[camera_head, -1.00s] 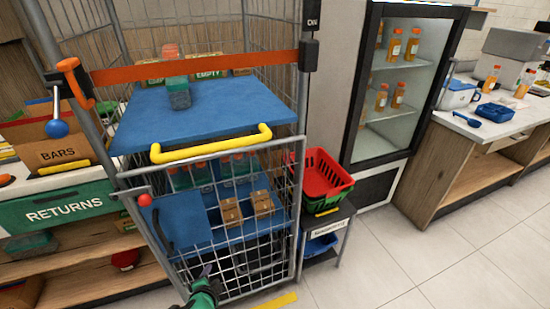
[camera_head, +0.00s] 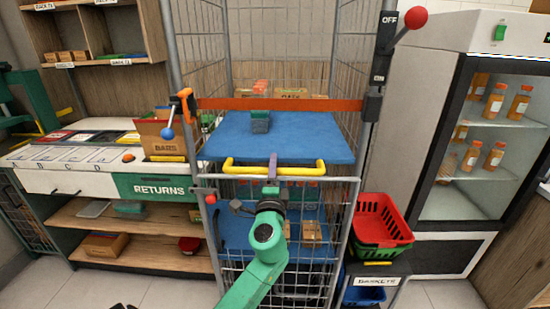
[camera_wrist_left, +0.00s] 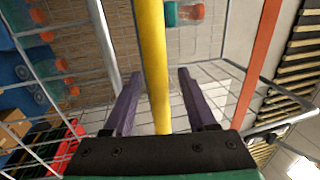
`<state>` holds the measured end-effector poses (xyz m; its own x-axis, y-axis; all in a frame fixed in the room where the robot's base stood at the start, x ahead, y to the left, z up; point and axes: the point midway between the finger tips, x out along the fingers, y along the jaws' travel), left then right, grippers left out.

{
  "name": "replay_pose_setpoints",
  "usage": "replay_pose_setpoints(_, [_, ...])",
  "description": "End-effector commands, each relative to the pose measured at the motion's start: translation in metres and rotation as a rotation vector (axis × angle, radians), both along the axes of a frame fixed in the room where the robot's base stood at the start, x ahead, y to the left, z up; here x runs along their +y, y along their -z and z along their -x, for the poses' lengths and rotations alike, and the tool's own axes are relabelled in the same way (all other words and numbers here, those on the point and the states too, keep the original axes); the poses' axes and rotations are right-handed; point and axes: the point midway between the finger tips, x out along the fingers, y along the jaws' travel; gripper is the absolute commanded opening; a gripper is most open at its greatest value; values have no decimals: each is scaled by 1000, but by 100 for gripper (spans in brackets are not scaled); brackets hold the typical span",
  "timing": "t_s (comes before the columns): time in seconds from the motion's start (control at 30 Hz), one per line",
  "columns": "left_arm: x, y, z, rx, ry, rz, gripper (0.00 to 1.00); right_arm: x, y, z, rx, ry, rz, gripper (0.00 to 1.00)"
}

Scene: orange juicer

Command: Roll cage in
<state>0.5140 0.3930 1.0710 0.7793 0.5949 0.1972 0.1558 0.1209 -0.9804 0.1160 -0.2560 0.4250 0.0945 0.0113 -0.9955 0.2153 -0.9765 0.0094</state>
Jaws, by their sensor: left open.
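The roll cage (camera_head: 349,225) stands upright in front of me, with grey wire sides and blue shelves (camera_head: 310,140). A yellow handle bar (camera_head: 302,170) runs across its front at the upper shelf's edge. My left gripper (camera_head: 272,163) is at the middle of this handle. In the left wrist view, the yellow bar (camera_wrist_left: 152,45) passes between the two purple fingers of the open gripper (camera_wrist_left: 158,75), with gaps on both sides. An orange strap (camera_head: 270,104) crosses the cage above the upper shelf. My right gripper is not in view.
A returns counter (camera_head: 150,187) stands close on the left of the cage. A red basket (camera_head: 383,222) on a small stand is close on the right, beside a glass-door fridge (camera_head: 475,150) with juice bottles.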

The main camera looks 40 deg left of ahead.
Motion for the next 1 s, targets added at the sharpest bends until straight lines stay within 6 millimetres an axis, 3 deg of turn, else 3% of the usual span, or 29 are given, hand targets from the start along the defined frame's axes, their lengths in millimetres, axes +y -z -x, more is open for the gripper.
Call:
replay_pose_setpoints(0.13, [11, -4, -16, 1, 1, -1, 57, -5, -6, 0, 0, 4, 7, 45])
replay_pose_setpoints(0.4, [13, -3, -18, 1, 2, 0, 57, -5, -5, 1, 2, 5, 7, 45])
replay_pose_setpoints(0.43, [13, -3, -18, 1, 2, 0, 49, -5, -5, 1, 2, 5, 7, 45])
replay_pose_setpoints(0.57, [13, -4, -18, 0, 2, 0, 0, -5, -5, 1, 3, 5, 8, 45])
replay_pose_setpoints(1.0, [13, -7, -18, -5, 2, -3, 0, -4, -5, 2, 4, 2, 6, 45])
